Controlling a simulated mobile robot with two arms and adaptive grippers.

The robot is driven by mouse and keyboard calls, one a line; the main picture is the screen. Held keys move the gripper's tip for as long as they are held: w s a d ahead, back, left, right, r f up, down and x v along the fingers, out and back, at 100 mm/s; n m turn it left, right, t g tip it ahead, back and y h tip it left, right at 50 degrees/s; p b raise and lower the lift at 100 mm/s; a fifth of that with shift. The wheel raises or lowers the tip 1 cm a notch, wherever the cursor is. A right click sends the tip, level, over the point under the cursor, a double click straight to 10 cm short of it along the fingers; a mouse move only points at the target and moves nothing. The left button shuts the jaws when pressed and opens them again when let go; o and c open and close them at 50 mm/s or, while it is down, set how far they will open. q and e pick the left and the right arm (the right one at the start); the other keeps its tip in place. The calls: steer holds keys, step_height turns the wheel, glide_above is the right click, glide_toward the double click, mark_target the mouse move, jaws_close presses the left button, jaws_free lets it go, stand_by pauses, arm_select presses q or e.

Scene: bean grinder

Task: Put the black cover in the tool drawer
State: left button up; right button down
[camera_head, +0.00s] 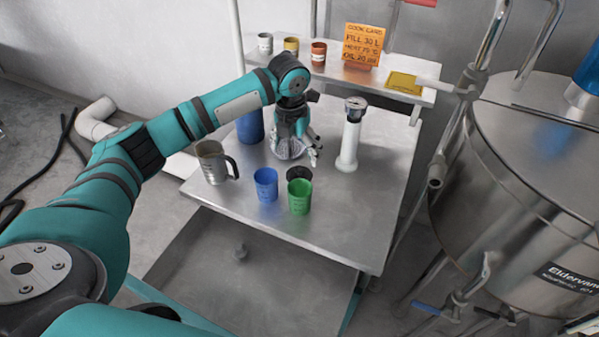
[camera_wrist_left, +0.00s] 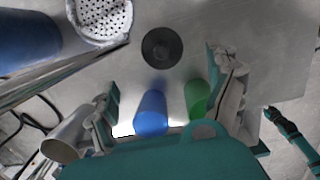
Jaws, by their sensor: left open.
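The black cover (camera_head: 299,173) is a dark round piece on the metal table top, just behind the green cup and partly hidden by it. In the left wrist view the cover (camera_wrist_left: 162,48) shows whole, as a dark disc with a raised centre. My left gripper (camera_head: 297,152) hangs over the table near the cover, open, fingers down. In the wrist view its fingers (camera_wrist_left: 168,105) are spread wide, with the cover beyond them, apart from both.
A blue cup (camera_head: 266,186) and a green cup (camera_head: 300,198) stand in front of the cover. A metal mug (camera_head: 212,163) stands left, a white post with a gauge (camera_head: 350,138) right. A perforated basket (camera_wrist_left: 100,18) is close by. The table's front right is clear.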

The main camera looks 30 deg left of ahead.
mark_target(298, 169)
arm_select(q)
steer(key=f, duration=0.2)
steer(key=w+f, duration=0.1)
steer(key=f, duration=0.5)
steer(key=shift+w+d+f+p, duration=0.15)
steer(key=shift+w+f+p, duration=0.1)
steer(key=shift+p, duration=0.15)
steer(key=shift+c, duration=0.5)
steer(key=shift+s+f, duration=0.1)
steer(key=shift+s, duration=0.05)
jaws_close()
